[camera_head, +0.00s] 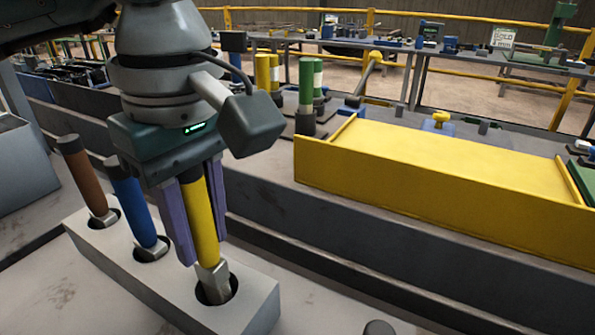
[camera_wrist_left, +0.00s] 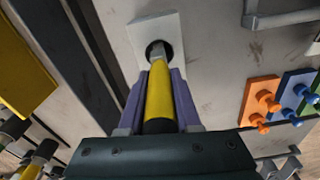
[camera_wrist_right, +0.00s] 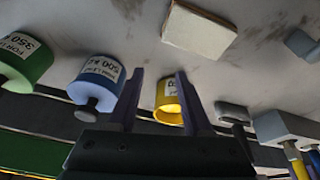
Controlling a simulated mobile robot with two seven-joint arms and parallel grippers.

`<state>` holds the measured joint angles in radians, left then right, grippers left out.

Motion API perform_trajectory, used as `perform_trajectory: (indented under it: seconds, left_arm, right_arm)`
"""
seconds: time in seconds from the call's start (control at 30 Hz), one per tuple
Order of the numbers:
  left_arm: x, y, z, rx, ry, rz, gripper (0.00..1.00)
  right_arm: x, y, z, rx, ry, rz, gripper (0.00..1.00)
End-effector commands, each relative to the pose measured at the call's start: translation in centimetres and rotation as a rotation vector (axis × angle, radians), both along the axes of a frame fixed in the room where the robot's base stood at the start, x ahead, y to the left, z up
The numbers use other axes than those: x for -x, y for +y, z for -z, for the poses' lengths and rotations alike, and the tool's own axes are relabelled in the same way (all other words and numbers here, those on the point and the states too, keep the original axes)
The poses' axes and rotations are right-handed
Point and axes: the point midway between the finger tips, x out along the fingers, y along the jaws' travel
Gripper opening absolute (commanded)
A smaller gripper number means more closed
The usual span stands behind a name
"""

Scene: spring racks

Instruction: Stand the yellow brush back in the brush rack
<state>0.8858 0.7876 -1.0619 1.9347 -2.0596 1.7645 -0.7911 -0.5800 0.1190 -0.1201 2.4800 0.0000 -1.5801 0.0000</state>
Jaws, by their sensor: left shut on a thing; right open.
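The yellow brush (camera_head: 201,222) stands nearly upright, its metal ferrule in the right-hand hole of the grey brush rack (camera_head: 250,312). My left gripper (camera_head: 204,250) is shut on its yellow handle, one purple finger on each side. In the left wrist view, the brush (camera_wrist_left: 159,95) runs between the fingers (camera_wrist_left: 158,75) to the dark hole of the rack (camera_wrist_left: 136,32). How deep the ferrule sits is hard to tell. A blue brush (camera_head: 133,207) and a brown brush (camera_head: 82,178) stand in the other holes. My right gripper (camera_wrist_right: 159,74) is open; it shows only in its wrist view.
A yellow tray (camera_head: 430,165) lies on the ledge behind the rack, beside green and yellow cylinders (camera_head: 306,85). The right wrist view shows a yellow cup (camera_wrist_right: 169,100) between the finger lines, labelled blue (camera_wrist_right: 95,80) and green (camera_wrist_right: 27,60) cups, and a pale block (camera_wrist_right: 198,30).

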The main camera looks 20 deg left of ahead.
Motion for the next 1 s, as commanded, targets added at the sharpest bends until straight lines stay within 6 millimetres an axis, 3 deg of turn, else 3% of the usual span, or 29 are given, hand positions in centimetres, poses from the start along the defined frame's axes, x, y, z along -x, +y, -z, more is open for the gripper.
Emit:
perform_trajectory:
  seconds: [1.0]
  left_arm:
    - [0.0,0.0,2.1,0.000,0.000,0.000,0.00]
  right_arm:
    - [0.0,0.0,2.2,0.001,0.000,-0.001,0.50]
